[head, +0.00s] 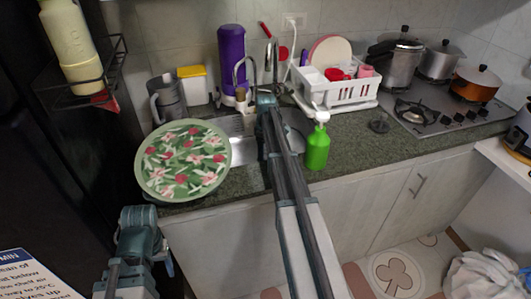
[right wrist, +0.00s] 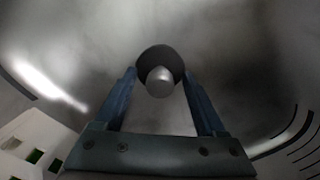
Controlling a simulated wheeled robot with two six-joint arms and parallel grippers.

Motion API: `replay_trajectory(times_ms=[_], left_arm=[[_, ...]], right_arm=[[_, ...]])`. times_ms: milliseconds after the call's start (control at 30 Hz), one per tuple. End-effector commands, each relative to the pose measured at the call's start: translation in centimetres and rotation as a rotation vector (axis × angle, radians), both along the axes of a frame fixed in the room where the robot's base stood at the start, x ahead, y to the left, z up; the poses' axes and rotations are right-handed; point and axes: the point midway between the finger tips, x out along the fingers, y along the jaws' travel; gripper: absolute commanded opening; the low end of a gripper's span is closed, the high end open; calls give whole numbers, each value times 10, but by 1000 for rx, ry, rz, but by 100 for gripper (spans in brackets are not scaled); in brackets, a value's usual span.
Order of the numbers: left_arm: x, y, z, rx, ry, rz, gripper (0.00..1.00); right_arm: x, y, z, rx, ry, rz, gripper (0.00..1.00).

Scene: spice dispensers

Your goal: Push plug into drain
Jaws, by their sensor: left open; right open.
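The sink (head: 243,152) is a metal basin set in the counter, partly covered by my right arm in the head view. In the right wrist view, a round dark piece with a rounded silver knob (right wrist: 160,83) sits on the basin floor; it looks like the plug at the drain. My right gripper (right wrist: 159,73) is open, with its fingers on either side of the knob and no clear contact. The drain opening itself cannot be made out. My left gripper (head: 140,228) is open and empty, low in front of the counter at the left.
A round floral tray (head: 183,160) leans over the counter edge left of the sink. A green soap bottle (head: 317,148) stands right of my right arm. The floor in front is partly clear.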

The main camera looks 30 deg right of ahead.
Motion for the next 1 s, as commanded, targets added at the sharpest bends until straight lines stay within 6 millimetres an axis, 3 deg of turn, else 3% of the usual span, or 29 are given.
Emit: replay_trajectory(times_ms=[267,700,1000], left_arm=[[0,0,17,0,0,0,62],[0,0,71,0,0,1,62],[0,0,75,0,0,1,62]], right_arm=[[0,0,16,0,0,0,73],[0,0,71,0,0,0,73],[0,0,75,0,0,0,73]])
